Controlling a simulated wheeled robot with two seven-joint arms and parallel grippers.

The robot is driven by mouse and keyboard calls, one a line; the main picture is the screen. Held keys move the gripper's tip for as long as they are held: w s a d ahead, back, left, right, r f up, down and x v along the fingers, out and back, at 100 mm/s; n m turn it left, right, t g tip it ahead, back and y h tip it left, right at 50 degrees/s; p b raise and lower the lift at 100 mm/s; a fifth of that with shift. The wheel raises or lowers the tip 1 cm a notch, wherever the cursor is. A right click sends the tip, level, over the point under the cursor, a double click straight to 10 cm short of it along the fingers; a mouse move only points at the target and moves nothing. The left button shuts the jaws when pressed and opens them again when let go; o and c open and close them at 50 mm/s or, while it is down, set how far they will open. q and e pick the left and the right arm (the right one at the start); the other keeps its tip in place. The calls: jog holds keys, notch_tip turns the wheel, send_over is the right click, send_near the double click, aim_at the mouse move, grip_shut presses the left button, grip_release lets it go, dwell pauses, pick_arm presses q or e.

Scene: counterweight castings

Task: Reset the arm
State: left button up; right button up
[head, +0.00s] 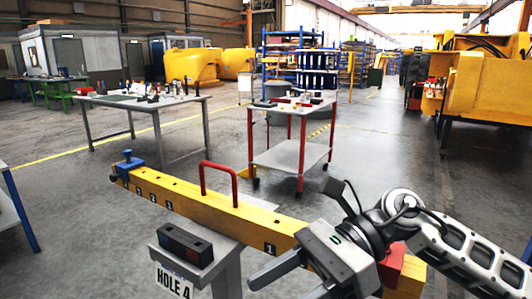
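A long yellow beam (185,199) with holes and number labels runs from the left down to the lower right. A red handle (236,183) stands up from its middle. A blue clamp-like piece (128,165) sits at its far left end. A red block (391,268) shows at its right part, partly hidden by my arm. My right gripper (282,284) is over the near side of the beam's right half; its two fingers are apart, with nothing seen between them. My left gripper is not in view.
A small grey stand (215,262) with a "HOLE 4" sign (174,283) bears a dark block (185,243) in front of the beam. A red-legged cart (295,155) and a workbench (140,102) stand beyond. Open floor lies between them. Yellow machinery (490,85) is at right.

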jog(key=w+d+f+n+t+h, duration=0.15)
jog(key=w+f+n+t, duration=0.3)
jog(key=n+t, duration=0.95)
jog(key=w+d+f+n+t+y, duration=0.1)
jog(key=w+d+f+n+t, duration=0.2)
jog(key=f+n+t, duration=1)
jog(key=s+d+f+m+g+h, duration=0.4)
jog(key=s+f+g+h, duration=0.1)
jog(key=s+f, duration=0.1)
jog(key=s+d+f+m+g+h, duration=0.4)
jog(key=s+f, duration=0.3)
jog(key=f, duration=0.2)
jog(key=shift+s+d+m+g+h, duration=0.2)
jog(key=shift+m+g+h, duration=0.15)
jog(key=shift+m+g, duration=0.45)
